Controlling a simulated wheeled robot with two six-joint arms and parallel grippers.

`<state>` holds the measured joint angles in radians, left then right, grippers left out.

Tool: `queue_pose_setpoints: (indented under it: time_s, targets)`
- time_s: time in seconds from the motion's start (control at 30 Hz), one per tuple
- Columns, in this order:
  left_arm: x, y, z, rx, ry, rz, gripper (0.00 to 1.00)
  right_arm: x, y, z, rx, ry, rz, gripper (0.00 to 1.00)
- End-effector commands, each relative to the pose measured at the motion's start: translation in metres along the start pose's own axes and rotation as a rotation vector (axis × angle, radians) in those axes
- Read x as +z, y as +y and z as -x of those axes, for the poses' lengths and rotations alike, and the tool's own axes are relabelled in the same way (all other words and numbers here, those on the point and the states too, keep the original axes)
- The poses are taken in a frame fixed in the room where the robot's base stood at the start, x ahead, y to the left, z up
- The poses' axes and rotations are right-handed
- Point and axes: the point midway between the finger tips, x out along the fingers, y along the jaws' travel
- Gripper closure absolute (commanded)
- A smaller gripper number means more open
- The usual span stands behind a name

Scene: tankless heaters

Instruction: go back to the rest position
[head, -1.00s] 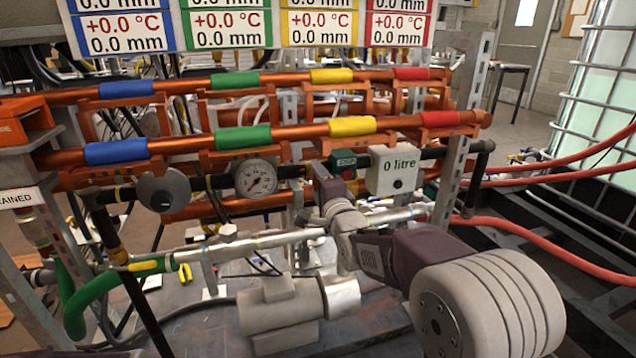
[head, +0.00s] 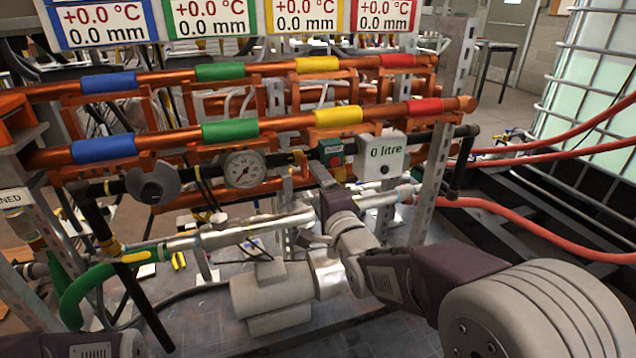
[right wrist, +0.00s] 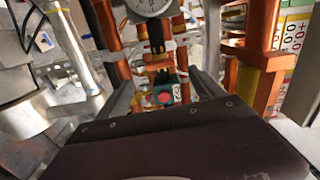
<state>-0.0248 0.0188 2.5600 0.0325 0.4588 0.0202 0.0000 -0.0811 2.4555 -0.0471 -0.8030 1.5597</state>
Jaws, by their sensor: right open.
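My right gripper (head: 318,172) is in front of the pipe rack, just below a small green switch box (head: 331,152) with a red button. In the right wrist view my right gripper (right wrist: 166,82) has its two fingers apart. The switch box (right wrist: 166,94) shows in the gap between them, with its red button facing me. Nothing is held. I cannot tell whether a finger touches the box or the rack. A piece of my left arm shows at the bottom left of the head view, but my left gripper is out of view.
A round gauge (head: 244,169) and a white "0 litre" box (head: 381,157) flank the switch box. Copper pipes (head: 285,122) with coloured bands run above. A grey pump (head: 272,292) stands below, beside my right arm. Red hoses (head: 540,236) cross at the right.

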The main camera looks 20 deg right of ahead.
Motion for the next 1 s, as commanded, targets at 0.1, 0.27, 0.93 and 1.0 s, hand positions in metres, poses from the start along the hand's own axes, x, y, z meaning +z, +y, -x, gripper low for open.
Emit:
queue_pose_setpoints:
  time_s: [0.1, 0.27, 0.93, 1.0]
  targets:
    - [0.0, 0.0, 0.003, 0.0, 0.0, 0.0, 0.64, 0.0, 0.0, 0.007, 0.0, 0.0, 0.0, 0.22]
    - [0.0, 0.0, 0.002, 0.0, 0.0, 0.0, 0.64, 0.0, 0.001, 0.008, -0.001, 0.0, 0.0, 0.22]
    - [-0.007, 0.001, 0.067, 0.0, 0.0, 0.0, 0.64, 0.011, 0.165, 0.105, 0.884, -0.371, 0.668, 0.22]
    - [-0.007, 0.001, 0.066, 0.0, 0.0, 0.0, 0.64, 0.013, 0.188, 0.139, 1.002, -0.537, 0.805, 0.22]
